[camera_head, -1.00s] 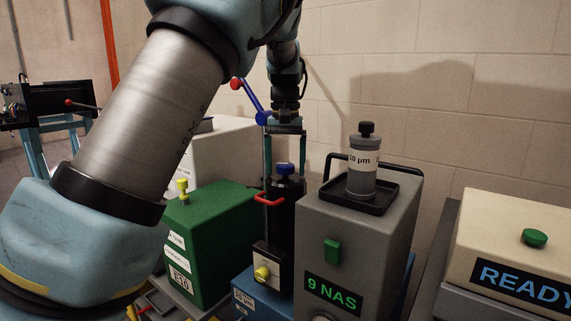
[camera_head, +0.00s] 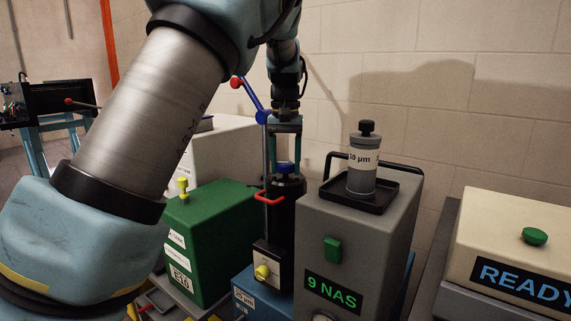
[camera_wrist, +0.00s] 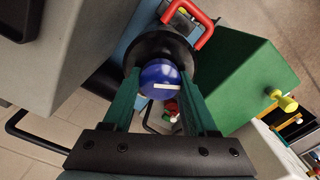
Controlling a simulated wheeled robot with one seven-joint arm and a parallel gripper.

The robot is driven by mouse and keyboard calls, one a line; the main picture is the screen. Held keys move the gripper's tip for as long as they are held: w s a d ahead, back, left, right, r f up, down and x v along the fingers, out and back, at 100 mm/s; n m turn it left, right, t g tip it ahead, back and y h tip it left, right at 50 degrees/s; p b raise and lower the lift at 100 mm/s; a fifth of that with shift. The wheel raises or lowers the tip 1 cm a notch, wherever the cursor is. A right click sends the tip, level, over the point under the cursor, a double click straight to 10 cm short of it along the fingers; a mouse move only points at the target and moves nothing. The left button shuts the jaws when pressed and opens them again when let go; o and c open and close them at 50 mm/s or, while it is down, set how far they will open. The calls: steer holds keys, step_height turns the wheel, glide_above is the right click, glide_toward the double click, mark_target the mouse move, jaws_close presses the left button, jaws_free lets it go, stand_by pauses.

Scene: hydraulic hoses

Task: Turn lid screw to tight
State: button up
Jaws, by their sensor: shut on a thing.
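The lid screw is a blue knob (camera_head: 287,168) with a white line across its top. It sits on the black lid of a dark upright cylinder (camera_head: 285,212) in the middle of the head view. In the wrist view, the blue knob (camera_wrist: 161,82) is between the two green fingers. My gripper (camera_head: 285,163) points straight down and is shut on the knob; it also shows in the wrist view (camera_wrist: 160,86). The white line runs nearly level across the knob in the wrist view. A red handle (camera_head: 268,199) sticks out from the cylinder's side.
A grey box (camera_head: 348,230) marked "9 NAS" stands close on the right, with a filter canister (camera_head: 363,170) on top. A green box (camera_head: 212,240) is on the left. A blue rod with a red end (camera_head: 247,92) is beside my wrist. The READY box (camera_head: 515,240) is far right.

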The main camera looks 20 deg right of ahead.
mark_target(286, 163)
steer(key=shift+m, duration=0.4)
steer(key=m+p, duration=0.1)
steer(key=m, duration=0.3)
steer(key=shift+r+m, duration=0.1)
steer(key=shift+m, duration=0.3)
steer(key=m+p, duration=0.1)
steer(key=m, duration=0.5)
steer(key=m+p, duration=0.2)
steer(key=m, duration=0.4)
steer(key=shift+m+p, duration=0.35)
steer(key=shift+m, duration=0.05)
steer(key=m+p, duration=0.2)
steer(key=m, duration=0.3)
steer(key=shift+m, duration=0.4)
steer(key=o, duration=1.4)
steer(key=shift+c, duration=0.2)
step_height(286, 163, up, 11)
steer(key=b, duration=0.2)
steer(key=shift+f, duration=0.2)
